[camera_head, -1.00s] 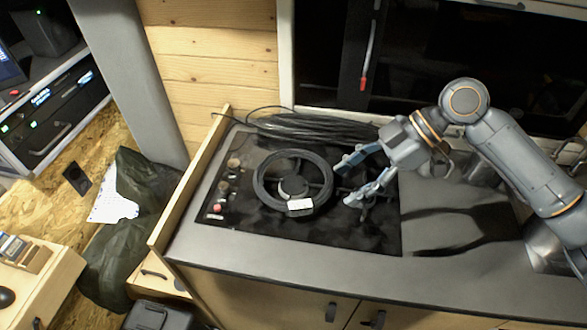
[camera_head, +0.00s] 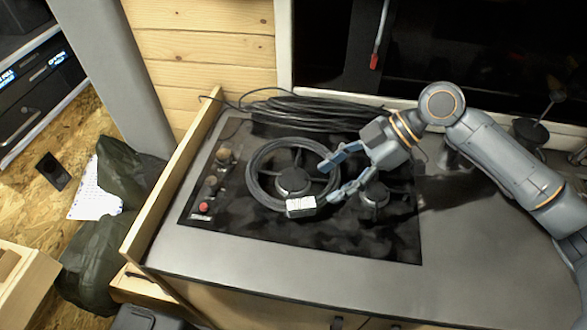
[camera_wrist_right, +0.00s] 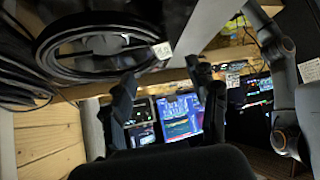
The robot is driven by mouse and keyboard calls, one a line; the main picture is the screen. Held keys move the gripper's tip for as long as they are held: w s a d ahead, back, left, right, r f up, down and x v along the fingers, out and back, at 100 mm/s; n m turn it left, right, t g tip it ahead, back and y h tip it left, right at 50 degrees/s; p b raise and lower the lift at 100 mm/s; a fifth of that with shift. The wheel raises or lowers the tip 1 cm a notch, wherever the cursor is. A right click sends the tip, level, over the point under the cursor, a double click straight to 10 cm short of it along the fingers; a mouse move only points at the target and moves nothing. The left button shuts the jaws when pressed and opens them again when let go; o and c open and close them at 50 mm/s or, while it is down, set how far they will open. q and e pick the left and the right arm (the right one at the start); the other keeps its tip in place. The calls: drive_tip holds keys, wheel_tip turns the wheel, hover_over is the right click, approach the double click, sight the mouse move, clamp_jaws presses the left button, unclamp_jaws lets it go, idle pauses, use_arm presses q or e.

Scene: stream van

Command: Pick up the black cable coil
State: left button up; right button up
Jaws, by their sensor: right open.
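The black cable coil (camera_head: 262,188), a round ring with a white label (camera_head: 301,204), lies on the black stove top around a burner. My right gripper (camera_head: 328,181) is open at the coil's right side. One finger is over the upper right of the ring and the other is near the label. In the right wrist view the coil (camera_wrist_right: 62,68) shows at the upper left, just beyond the open fingers (camera_wrist_right: 165,92). Whether the fingers touch it I cannot tell. My left gripper is not in view.
A loose bundle of black cables (camera_head: 310,112) lies behind the coil along the wall. Knobs, one red (camera_head: 204,207), sit left of the burners. A wooden edge board (camera_head: 172,190) bounds the counter's left. The front counter strip (camera_head: 250,262) is clear.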

sight(300, 203)
drive_tip(key=x, duration=0.4)
drive_tip(key=shift+a+p, duration=0.1)
drive_tip(key=shift+p, duration=0.25)
drive_tip(key=shift+s+a+f, duration=0.1)
drive_tip(key=shift+a+f, duration=0.05)
drive_tip(key=shift+a, duration=0.1)
drive_tip(key=p+x, duration=0.2)
drive_tip(key=x, duration=0.1)
drive_tip(key=shift+s+a+f, duration=0.2)
drive_tip(key=shift+a+f, duration=0.25)
drive_tip(key=shift+f, duration=0.15)
drive_tip(key=shift+c, duration=0.3)
drive_tip(key=shift+r, duration=0.1)
clamp_jaws()
